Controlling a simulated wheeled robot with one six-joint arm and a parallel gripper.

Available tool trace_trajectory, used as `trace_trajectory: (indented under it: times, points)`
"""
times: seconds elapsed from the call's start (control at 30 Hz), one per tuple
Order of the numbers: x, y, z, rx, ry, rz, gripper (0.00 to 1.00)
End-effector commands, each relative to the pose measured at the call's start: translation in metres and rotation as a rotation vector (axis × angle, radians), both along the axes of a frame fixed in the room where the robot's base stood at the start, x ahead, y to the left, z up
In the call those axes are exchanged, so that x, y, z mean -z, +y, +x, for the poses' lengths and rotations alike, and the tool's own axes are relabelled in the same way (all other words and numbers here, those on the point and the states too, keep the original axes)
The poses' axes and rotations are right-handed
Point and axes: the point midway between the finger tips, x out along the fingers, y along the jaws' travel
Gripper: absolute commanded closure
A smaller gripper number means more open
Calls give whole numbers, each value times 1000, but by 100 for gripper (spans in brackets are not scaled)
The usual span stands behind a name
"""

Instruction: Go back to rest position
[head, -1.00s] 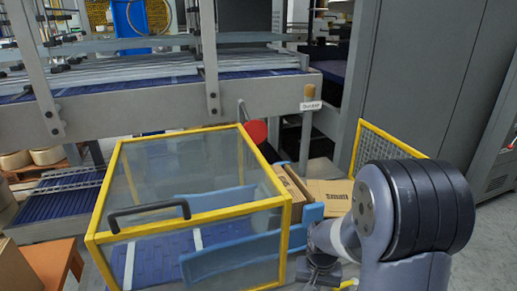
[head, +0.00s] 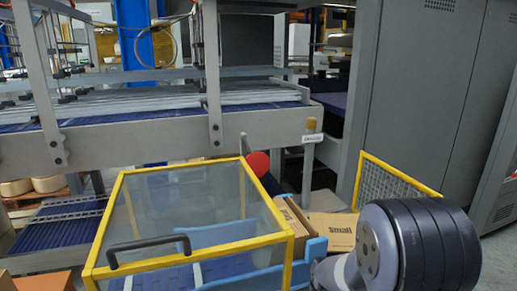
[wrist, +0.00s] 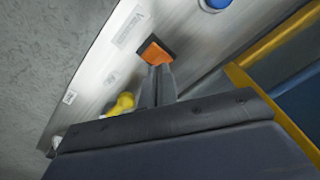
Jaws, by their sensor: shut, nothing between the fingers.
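My gripper (wrist: 157,88) shows in the wrist view as two narrow grey fingers close together, with nothing seen between them. The fingers point up the picture toward a pale metal panel (wrist: 112,62); I cannot tell how far off it is. An orange and black piece (wrist: 156,52) shows at the finger ends; I cannot tell whether it belongs to the panel. In the head view my arm is at the lower right, and the gripper is out of the picture.
A clear guard box with a yellow frame (head: 112,226) and black handle stands left of my arm. Cardboard boxes (head: 333,232) lie behind the arm. A yellow mesh guard (head: 397,180) and grey cabinet (head: 425,90) stand to the right. A conveyor (head: 130,128) runs behind.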

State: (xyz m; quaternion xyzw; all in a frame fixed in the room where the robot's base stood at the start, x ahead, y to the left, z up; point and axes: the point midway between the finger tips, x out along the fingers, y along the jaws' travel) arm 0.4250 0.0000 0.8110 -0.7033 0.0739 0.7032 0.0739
Motion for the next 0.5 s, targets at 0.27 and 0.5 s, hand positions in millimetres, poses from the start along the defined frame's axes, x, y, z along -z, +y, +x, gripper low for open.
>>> trace_trajectory:
  times: [0.27,0.5]
  points:
    - [-42,0,0,0,-1,0,100]
    - [-25,0,0,0,2,0,100]
